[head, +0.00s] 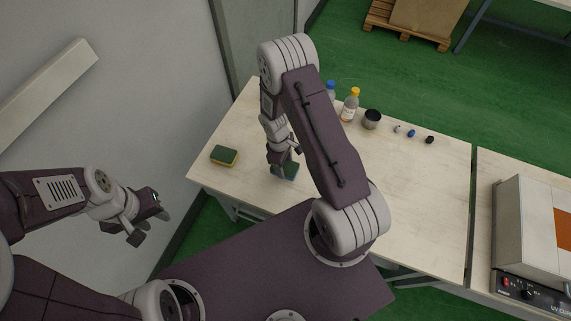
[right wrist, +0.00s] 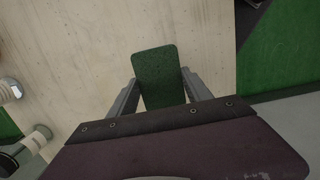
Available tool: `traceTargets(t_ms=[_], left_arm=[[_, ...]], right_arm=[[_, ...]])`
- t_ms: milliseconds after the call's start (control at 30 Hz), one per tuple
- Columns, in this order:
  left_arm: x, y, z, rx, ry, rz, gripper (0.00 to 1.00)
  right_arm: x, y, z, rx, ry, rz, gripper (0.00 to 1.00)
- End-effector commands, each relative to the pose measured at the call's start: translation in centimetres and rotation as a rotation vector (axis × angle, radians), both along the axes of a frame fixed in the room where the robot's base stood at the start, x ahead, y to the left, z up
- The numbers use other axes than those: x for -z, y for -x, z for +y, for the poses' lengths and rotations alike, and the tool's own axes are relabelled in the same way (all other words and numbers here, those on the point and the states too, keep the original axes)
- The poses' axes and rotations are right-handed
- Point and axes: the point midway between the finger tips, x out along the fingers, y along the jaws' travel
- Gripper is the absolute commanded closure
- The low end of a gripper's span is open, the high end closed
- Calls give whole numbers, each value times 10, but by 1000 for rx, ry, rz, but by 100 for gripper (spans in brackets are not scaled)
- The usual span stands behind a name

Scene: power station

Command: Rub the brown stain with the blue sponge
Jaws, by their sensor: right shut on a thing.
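My right gripper (head: 283,163) is shut on the blue sponge (head: 290,173), low at the front part of the table. In the right wrist view the sponge's dark green scouring face (right wrist: 158,78) shows between the two fingers. The head view shows its blue side. I cannot tell whether the sponge touches the tabletop. No brown stain shows in either view; the sponge or my right arm could be covering it. My left gripper (head: 150,217) is open and empty, left of the table and away from it.
A yellow sponge with a green top (head: 223,156) lies on the table (head: 230,183) at the left. A blue-capped bottle (head: 331,89), a yellow-capped bottle (head: 350,106), a dark cup (head: 371,119) and several small items stand at the back. A boxy device (head: 535,230) is right.

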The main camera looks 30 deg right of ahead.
Motion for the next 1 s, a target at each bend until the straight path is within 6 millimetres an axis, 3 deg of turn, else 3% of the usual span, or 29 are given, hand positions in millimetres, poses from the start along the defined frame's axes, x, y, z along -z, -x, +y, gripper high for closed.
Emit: traceTargets(t_ms=[367, 1000], left_arm=[[-32, 0, 0, 0, 0, 0, 64], [-32, 0, 0, 0, 0, 0, 64]], right_arm=[[-35, -1, 5, 1, 0, 0, 87], [-36, -2, 5, 2, 0, -1, 87]])
